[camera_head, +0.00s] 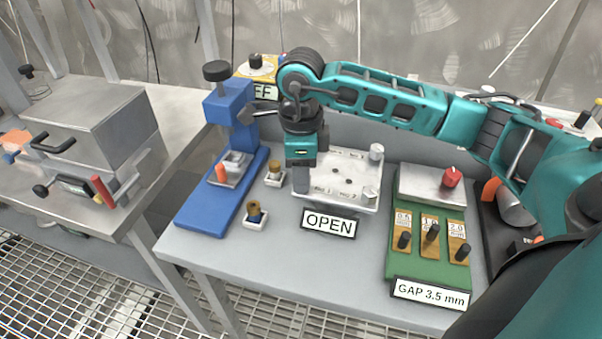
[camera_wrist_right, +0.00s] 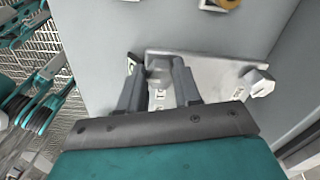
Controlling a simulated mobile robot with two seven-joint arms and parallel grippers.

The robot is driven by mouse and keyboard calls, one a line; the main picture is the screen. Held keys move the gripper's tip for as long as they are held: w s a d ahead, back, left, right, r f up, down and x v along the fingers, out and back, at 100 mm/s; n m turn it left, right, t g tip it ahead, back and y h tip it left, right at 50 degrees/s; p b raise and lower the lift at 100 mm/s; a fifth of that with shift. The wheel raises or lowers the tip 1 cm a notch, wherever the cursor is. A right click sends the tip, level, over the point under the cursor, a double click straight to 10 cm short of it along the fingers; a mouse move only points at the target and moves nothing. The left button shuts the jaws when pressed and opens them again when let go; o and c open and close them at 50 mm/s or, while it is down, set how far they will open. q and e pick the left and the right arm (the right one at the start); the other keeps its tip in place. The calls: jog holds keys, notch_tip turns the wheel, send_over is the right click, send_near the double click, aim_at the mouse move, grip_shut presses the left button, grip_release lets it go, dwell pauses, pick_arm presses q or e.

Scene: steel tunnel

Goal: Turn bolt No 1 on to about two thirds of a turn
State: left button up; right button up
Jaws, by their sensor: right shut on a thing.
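A silver plate (camera_head: 335,163) lies on the bench behind a sign reading OPEN (camera_head: 329,222). Two bolts with pale heads show at its right corners, a back one (camera_head: 376,152) and a front one (camera_head: 370,194). My right gripper (camera_head: 301,188) points down at the plate's left edge and hides what is there. In the wrist view my right gripper (camera_wrist_right: 159,82) is shut on a pale bolt head (camera_wrist_right: 158,74) at the plate's corner. Another bolt (camera_wrist_right: 258,82) stands clear of it. The plate's small labels are too small to read, so I cannot tell the held bolt's number. My left gripper is out of view.
A blue press (camera_head: 231,120) stands left of the plate, with small white holders (camera_head: 256,220) between. A green gauge board (camera_head: 397,262) with a GAP 3.5 mm sign (camera_head: 432,293) is at right. A steel box (camera_head: 95,117) sits on another bench at left. The front middle of my bench is clear.

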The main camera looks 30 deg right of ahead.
jog(key=m, duration=0.5)
jog(key=shift+w+d+m, duration=0.1)
jog(key=shift+m, duration=0.2)
jog(key=m, duration=0.4)
jog(key=shift+d+m, duration=0.1)
jog(key=shift+m, duration=0.8)
jog(key=shift+r, duration=0.1)
jog(key=o, duration=1.1)
jog(key=shift+c, duration=0.2)
notch_tip(320, 180, up, 13)
jog(key=p, duration=0.1)
